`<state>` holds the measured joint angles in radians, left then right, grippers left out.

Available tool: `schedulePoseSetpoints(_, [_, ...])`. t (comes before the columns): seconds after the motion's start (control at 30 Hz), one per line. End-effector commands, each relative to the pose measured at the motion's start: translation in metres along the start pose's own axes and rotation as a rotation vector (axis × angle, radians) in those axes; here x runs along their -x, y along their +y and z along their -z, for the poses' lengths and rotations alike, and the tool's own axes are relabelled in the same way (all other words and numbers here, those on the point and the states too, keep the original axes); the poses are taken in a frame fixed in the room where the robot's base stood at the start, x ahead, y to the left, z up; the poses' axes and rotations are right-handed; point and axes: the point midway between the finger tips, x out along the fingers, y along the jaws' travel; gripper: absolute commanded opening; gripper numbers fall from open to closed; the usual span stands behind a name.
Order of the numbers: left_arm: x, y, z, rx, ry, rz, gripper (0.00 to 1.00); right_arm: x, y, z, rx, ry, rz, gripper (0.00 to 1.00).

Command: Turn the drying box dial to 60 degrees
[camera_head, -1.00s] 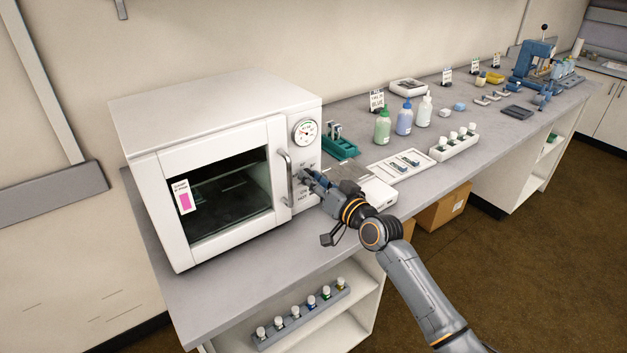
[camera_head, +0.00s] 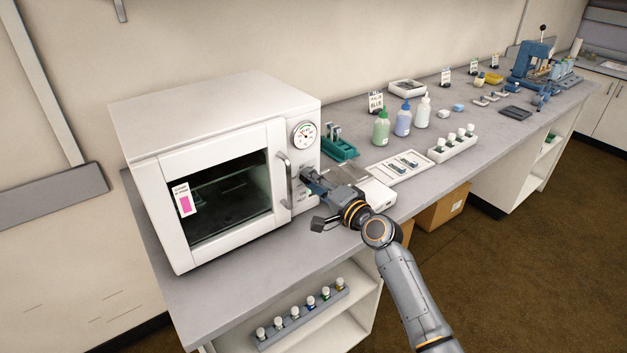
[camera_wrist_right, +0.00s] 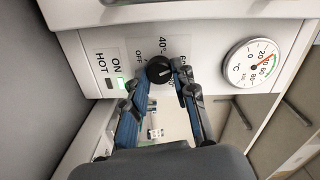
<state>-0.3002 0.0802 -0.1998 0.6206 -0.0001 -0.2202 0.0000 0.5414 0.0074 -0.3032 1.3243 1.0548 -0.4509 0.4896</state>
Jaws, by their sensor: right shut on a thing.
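The white drying box (camera_head: 218,98) stands on the bench at the left with its glass door closed. Its black dial (camera_wrist_right: 159,71) shows in the right wrist view, with labels "OFF", "40°" and a partly hidden one around it. My right gripper (camera_head: 308,181) is at the box's control panel, its fingers shut on the dial from both sides; the gripper hides the dial in the head view. The dial's white mark points towards the upper right in the wrist view; its exact setting is hard to read. My left gripper is not in view.
A round temperature gauge (camera_head: 303,135) sits above the dial, and the door handle (camera_head: 286,178) is close left of my gripper. A green rack (camera_head: 340,149), a white device (camera_head: 376,196) and bottles (camera_head: 402,121) stand to the right. The bench front left is clear.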

Motion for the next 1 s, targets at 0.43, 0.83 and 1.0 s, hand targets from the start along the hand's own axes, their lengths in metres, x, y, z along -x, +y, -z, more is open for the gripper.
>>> schedulePoseSetpoints(0.43, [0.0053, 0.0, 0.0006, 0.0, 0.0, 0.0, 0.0, 0.0002, 0.0015, -0.0004, -0.199, -0.005, 0.003, 0.0])
schedulePoseSetpoints(0.83, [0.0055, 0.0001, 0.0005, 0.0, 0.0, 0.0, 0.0, 0.0002, 0.0021, -0.0005, -0.22, -0.005, 0.003, 0.0])
schedulePoseSetpoints(1.0, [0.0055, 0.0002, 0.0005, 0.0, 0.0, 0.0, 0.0, 0.0002, 0.0021, -0.0005, -0.219, -0.005, 0.003, 0.33])
